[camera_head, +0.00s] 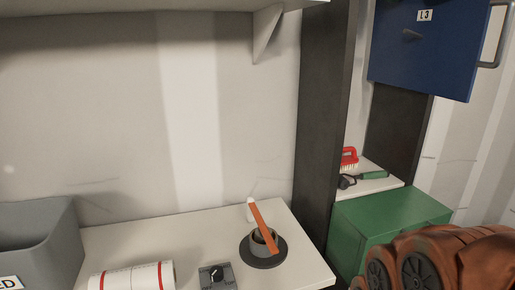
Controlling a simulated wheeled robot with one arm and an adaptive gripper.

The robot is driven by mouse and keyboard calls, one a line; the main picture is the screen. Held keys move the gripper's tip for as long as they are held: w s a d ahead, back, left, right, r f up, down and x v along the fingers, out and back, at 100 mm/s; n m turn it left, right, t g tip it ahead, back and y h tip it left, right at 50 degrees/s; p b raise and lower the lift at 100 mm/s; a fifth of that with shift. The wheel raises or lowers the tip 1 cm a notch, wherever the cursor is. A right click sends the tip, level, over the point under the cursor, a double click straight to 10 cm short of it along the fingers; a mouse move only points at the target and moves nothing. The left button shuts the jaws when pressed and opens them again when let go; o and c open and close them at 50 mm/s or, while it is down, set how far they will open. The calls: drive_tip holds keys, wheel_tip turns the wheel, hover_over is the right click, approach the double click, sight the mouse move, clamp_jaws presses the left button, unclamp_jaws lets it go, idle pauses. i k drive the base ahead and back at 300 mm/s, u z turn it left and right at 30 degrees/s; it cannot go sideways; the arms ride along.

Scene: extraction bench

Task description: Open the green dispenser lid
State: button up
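A green box (385,212) with a flat top sits low on the right, below a pale shelf. It is the only large green thing in view, and its top looks closed. I cannot tell for certain that it is the dispenser, and no separate lid edge or handle shows clearly. My orange-brown arm covers its lower right part in the picture. My gripper is not in view.
A red brush (349,157) and dark tools lie on the shelf (378,185). A dark post (322,120) separates this from the bench (215,240), which holds a cup, striped roll, knob box and grey bin (45,240).

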sight(378, 215)
drive_tip(key=z, duration=2.05)
drive_tip(key=k, duration=0.95)
drive_tip(key=u, duration=1.95)
